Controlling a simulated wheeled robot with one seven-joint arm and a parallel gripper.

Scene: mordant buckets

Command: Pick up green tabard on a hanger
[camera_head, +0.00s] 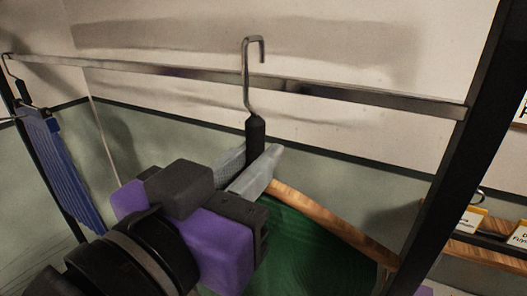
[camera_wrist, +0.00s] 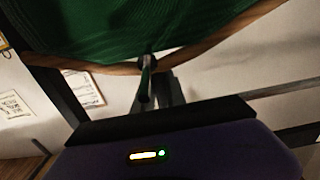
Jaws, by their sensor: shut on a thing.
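The green tabard (camera_head: 315,246) hangs from a wooden hanger (camera_head: 332,222) with a black neck sleeve (camera_head: 256,135) and a metal hook (camera_head: 246,85). My gripper (camera_head: 262,168) is shut on the hanger just below or at the black sleeve. In the head view the hook's open tip shows above the rail (camera_head: 330,93); its distance from the rail in depth is unclear. My arm hides the left part of the tabard. The wrist view shows the tabard (camera_wrist: 130,28) and curved wood (camera_wrist: 205,45) beyond my fingers (camera_wrist: 150,82).
A blue garment (camera_head: 62,165) hangs at the rail's left end. A dark upright post (camera_head: 455,165) stands at the right end. Beyond it, a wooden shelf (camera_head: 490,255) carries white labels. The rail's middle is otherwise bare, with a wall behind.

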